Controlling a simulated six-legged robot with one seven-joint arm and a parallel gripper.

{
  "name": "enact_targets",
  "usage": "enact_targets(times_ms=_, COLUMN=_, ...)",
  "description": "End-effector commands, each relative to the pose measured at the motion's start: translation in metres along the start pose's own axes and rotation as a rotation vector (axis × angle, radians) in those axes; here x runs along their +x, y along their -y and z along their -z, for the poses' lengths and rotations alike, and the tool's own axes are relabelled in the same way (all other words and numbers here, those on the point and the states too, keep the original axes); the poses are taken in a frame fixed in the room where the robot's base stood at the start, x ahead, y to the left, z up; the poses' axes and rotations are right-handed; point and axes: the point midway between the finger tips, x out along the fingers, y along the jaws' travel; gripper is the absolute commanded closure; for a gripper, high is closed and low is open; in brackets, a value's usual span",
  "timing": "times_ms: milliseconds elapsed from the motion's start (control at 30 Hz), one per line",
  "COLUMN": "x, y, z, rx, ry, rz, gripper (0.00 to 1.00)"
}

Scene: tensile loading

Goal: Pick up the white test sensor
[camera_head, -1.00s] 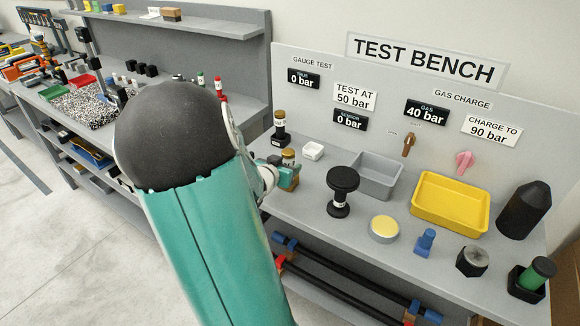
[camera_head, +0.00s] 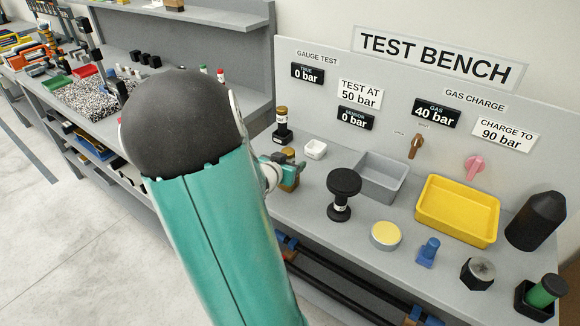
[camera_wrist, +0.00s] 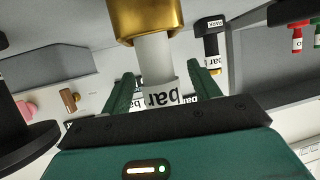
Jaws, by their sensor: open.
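The test sensor (camera_wrist: 154,58) shows in the wrist view as a white neck joined to a gold body. It stands between the two green fingers of my gripper (camera_wrist: 163,78), which are apart, with a gap visible on both sides. In the head view my gripper (camera_head: 280,169) is at the near left part of the test bench, at the gold-coloured sensor (camera_head: 290,184). The fingers partly hide the sensor there. I cannot tell whether a finger touches it.
A black piece with a gold top (camera_head: 282,117) stands just behind.

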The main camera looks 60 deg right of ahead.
Motion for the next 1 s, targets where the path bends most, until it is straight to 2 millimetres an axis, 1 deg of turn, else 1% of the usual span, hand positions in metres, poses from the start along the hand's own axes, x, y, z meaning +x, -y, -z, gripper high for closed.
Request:
enact_targets(times_ms=100, x=-0.001, y=0.001, z=0.000, rx=0.000, ry=0.000, rz=0.001, gripper=0.39)
enact_targets(times_ms=133, x=-0.001, y=0.001, z=0.000, rx=0.000, ry=0.000, rz=0.001, gripper=0.41)
enact_targets(times_ms=267, x=-0.001, y=0.001, z=-0.001, rx=0.000, ry=0.000, rz=0.001, gripper=0.66)
enact_targets(times_ms=300, x=-0.001, y=0.001, z=-0.001, rx=0.000, ry=0.000, rz=0.001, gripper=0.74)
enact_targets(times_ms=400, x=-0.001, y=0.001, z=0.000, rx=0.000, ry=0.000, rz=0.001, gripper=0.92)
enact_targets(times_ms=433, x=-0.001, y=0.001, z=0.000, rx=0.000, ry=-0.001, rz=0.001, gripper=0.92)
enact_targets(times_ms=467, x=-0.001, y=0.001, z=0.000, rx=0.000, ry=-0.001, rz=0.001, gripper=0.96)
enact_targets(times_ms=633, x=0.000, y=0.000, z=0.001, rx=0.000, ry=-0.001, rz=0.001, gripper=0.97)
enact_targets(times_ms=767, x=-0.001, y=0.001, z=0.005, rx=0.001, ry=-0.002, rz=0.002, gripper=0.97)
enact_targets(times_ms=867, x=-0.004, y=0.001, z=0.012, rx=0.002, ry=-0.002, rz=0.002, gripper=0.97)
enact_targets(times_ms=1000, x=-0.010, y=0.001, z=0.027, rx=0.005, ry=-0.002, rz=0.003, gripper=0.97)
